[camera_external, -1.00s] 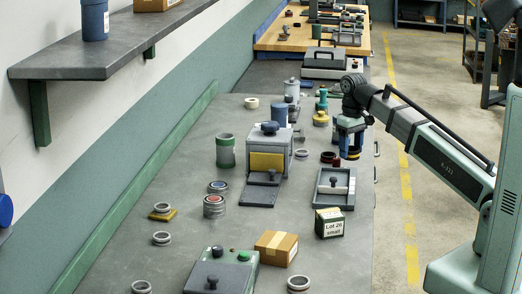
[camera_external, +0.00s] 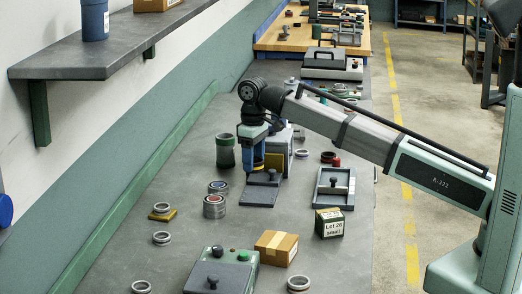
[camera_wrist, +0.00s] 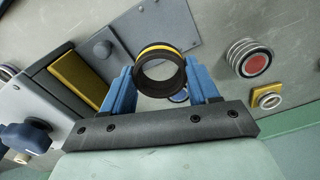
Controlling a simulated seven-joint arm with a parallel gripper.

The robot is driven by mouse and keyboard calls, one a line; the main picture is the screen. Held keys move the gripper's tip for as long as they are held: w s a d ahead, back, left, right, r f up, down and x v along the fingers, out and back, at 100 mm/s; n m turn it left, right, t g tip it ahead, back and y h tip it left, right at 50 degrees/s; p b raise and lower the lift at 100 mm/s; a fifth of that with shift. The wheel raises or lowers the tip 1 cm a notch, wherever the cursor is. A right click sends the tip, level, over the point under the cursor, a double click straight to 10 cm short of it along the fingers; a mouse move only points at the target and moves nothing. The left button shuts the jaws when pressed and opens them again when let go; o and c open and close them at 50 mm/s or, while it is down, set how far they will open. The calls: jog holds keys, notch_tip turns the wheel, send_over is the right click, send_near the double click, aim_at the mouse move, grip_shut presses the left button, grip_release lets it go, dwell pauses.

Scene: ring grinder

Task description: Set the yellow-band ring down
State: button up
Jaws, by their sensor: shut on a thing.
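The yellow-band ring (camera_wrist: 158,50) is a dark ring with a yellow stripe round it. In the wrist view my gripper (camera_wrist: 160,78) is shut on it, with a blue finger at either side. In the external view my gripper (camera_external: 252,168) points down in front of the grey machine, above its dark plate. The ring is too small and hidden to make out there. The grey machine has a yellow panel (camera_wrist: 80,78) and a dark plate (camera_wrist: 165,30) with a round knob. I cannot tell the height of the ring above the plate.
A green cylinder (camera_external: 225,152) stands left of my gripper. A ring stack with a red centre (camera_wrist: 249,58) and a pale ring on a yellow pad (camera_wrist: 267,97) lie nearby. A grey tray (camera_external: 334,187), a Lot 26 box (camera_external: 329,223) and a cardboard box (camera_external: 276,247) stand to the right and front.

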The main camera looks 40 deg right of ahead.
jog(key=s+a+r+n, duration=0.1)
jog(key=s+a+n, duration=0.1)
jog(key=a, duration=1.1)
jog(key=s+a+n, duration=0.2)
jog(key=s+a, duration=0.1)
jog(key=a, duration=0.9)
jog(key=n, duration=0.3)
send_near(141, 264)
jog(key=shift+f, duration=3)
jog(key=shift+f, duration=0.1)
jog(key=o, duration=1.2)
jog(key=shift+c, duration=0.2)
notch_tip(141, 264, up, 12)
